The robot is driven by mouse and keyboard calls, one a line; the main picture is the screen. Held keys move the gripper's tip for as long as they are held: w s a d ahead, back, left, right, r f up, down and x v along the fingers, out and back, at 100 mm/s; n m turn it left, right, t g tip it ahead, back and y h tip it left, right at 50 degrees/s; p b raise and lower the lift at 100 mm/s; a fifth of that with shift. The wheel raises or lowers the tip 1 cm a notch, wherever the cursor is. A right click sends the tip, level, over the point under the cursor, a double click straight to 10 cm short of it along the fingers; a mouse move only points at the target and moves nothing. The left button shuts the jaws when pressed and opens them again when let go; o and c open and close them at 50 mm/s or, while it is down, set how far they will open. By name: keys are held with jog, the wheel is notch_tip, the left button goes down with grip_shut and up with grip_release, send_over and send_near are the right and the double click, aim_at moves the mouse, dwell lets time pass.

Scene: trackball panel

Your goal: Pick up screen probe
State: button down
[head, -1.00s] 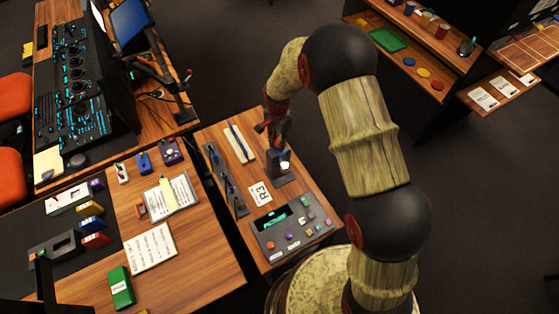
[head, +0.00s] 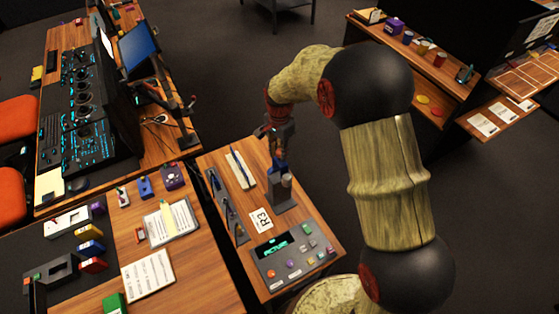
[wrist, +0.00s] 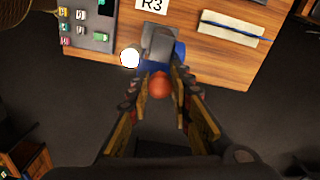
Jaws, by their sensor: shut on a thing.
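The screen probe appears to be the thing with the rounded orange-red end (wrist: 159,86) in the wrist view, with blue parts beyond it. My gripper (wrist: 158,97) has its two fingers closed around that orange-red end. In the head view, my gripper (head: 280,155) points down directly above a dark grey stand (head: 283,204) on the small wooden table. The stand also shows in the wrist view (wrist: 160,40), beyond the probe. The probe's lower part is hidden, so I cannot tell whether it is clear of the stand.
A grey panel (head: 262,268) with coloured buttons and a lit display stands at the table's near end. A bright white disc (wrist: 130,57) is beside the stand.

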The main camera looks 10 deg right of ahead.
notch_tip(320, 180, up, 8)
jog(key=shift+f, duration=0.25)
jog(key=shift+r+p, duration=0.7)
jog(key=shift+r, duration=0.45)
jog(key=shift+f, duration=0.1)
